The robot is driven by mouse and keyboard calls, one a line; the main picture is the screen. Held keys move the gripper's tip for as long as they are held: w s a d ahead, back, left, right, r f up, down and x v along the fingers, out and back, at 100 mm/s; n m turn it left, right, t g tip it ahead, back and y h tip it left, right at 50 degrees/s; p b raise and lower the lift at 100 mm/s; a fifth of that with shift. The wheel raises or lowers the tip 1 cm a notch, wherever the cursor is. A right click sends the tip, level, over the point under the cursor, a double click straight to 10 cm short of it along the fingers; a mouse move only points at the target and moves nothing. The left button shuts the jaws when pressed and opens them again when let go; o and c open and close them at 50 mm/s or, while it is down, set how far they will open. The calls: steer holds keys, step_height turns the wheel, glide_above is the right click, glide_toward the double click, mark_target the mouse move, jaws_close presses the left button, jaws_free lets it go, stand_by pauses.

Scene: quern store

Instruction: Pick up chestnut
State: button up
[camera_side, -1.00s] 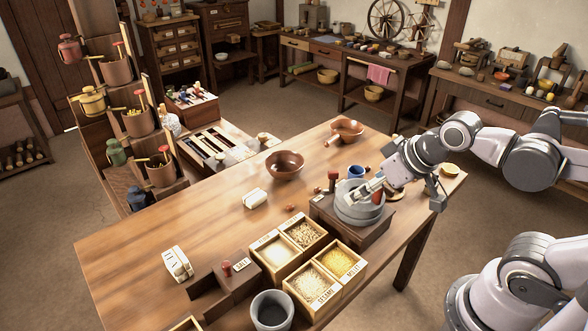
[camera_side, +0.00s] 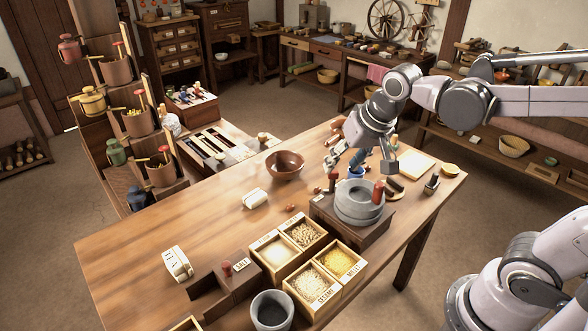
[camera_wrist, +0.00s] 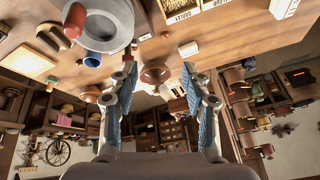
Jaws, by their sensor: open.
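Two small reddish-brown rounded things that look like chestnuts lie on the wooden table: one chestnut (camera_side: 290,208) in front of the brown bowl, another (camera_side: 318,190) just left of the quern. In the wrist view a chestnut (camera_wrist: 165,35) lies ahead, and a second small brown one (camera_wrist: 128,58) lies near the left fingertip. My gripper (camera_side: 343,161) is above the table behind the quern, apart from both. In the wrist view its fingers (camera_wrist: 159,73) are spread wide with nothing between them but the view of a distant bowl.
The stone quern (camera_side: 360,203) with a red-brown handle stands nearby. A brown bowl (camera_side: 285,167), a white block (camera_side: 255,198), a blue cup (camera_side: 356,173) and labelled grain boxes (camera_side: 309,255) surround the chestnuts.

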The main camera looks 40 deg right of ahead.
steer(key=w+m+g, duration=0.2)
steer(key=w+m, duration=0.2)
steer(key=w, duration=0.2)
steer(key=m+g+h, duration=0.3)
steer(key=m+g, duration=0.1)
steer(key=m, duration=0.7)
glide_above(290, 205)
steer(key=a, duration=0.4)
step_height(290, 205, down, 17)
steer(key=shift+y, duration=0.3)
steer(key=x, duration=0.6)
steer(key=w+d+x, duration=0.1)
steer(key=x, duration=0.2)
steer(key=shift+s+d+f, duration=0.1)
steer(key=shift+d+f, duration=0.05)
steer(key=shift+f, duration=0.1)
steer(key=c, duration=0.8)
